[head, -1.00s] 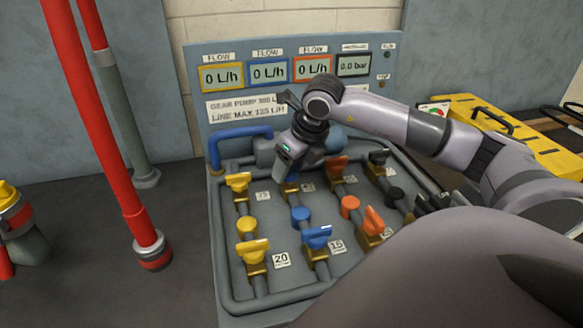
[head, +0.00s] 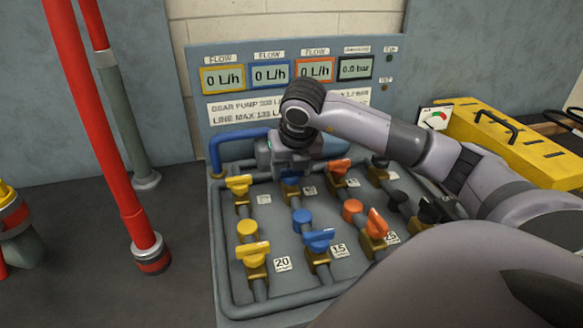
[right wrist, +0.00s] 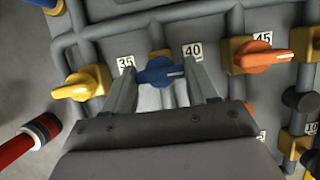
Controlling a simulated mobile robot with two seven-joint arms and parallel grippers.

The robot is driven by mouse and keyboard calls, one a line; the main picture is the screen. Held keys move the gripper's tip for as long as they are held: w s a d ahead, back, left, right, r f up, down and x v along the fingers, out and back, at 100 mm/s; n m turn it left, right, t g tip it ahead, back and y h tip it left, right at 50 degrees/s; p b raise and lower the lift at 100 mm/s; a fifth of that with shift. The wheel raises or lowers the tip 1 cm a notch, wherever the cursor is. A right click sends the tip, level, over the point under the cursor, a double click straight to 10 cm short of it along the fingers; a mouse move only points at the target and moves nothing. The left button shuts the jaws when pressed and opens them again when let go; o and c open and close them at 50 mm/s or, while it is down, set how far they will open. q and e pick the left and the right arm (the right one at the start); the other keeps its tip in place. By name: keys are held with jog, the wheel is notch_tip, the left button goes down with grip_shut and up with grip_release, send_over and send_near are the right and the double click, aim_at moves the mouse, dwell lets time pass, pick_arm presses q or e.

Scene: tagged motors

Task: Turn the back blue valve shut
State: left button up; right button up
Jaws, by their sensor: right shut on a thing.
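The back blue valve (head: 291,186) is mostly hidden behind my right gripper (head: 291,172) in the head view. In the right wrist view its blue handle (right wrist: 158,71) sits between the two grey fingers of my right gripper (right wrist: 162,80), which is shut on it. The handle lies roughly across its pipe, between the tags 35 and 40. The front blue valve (head: 318,239) stands nearer, free of the gripper. The blue-framed flow display (head: 270,73) reads 0 L/h. My left gripper is not in view.
Yellow valves (head: 239,185) stand left of the blue line, orange ones (head: 339,167) and black ones (head: 380,164) to the right. A blue pipe (head: 216,148) bends up behind. A red post (head: 115,150) stands left of the panel, and a yellow case (head: 520,145) lies to the right.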

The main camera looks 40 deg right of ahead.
dwell(0.3)
jog(key=o, duration=1.1)
jog(key=shift+c, duration=0.2)
jog(key=shift+r, duration=0.1)
jog(key=v, duration=0.7)
